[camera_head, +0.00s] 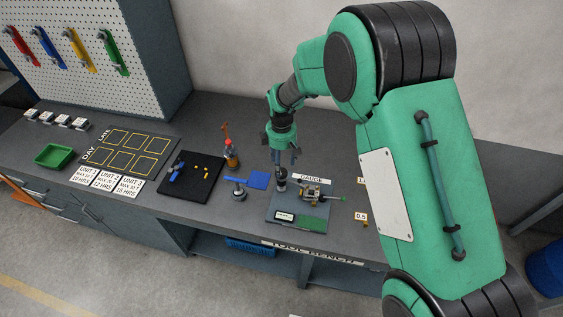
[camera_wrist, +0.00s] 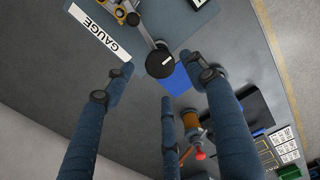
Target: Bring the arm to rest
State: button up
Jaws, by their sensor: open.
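My green arm reaches over the tool bench (camera_head: 222,118) from the right in the head view. My gripper (camera_head: 284,162) points down above the gauge station, and its blue-grey fingers also show in the wrist view (camera_wrist: 163,88). The fingers are spread open with nothing held between them. A black round-topped piece (camera_head: 281,177) stands just below the fingertips at the left edge of the gauge plate (camera_head: 284,203). In the wrist view its black top (camera_wrist: 159,62) lies near the space between the fingers, and no finger visibly touches it.
A brass-coloured fixture (camera_head: 311,191) stands on the gauge plate. Left of it are a blue pad (camera_head: 259,180), a small dark stand (camera_head: 239,193), an orange-based tool with a red top (camera_head: 231,155) and a black mat (camera_head: 191,180). A green tray (camera_head: 54,156) sits far left. The bench behind the gripper looks clear.

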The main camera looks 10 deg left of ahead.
jog(key=shift+f+b, duration=0.35)
jog(key=shift+f, duration=0.35)
jog(key=shift+f, duration=0.4)
dwell(0.9)
jog(key=shift+f+b, duration=0.75)
jog(key=shift+f, duration=0.6)
jog(key=c, duration=1.3)
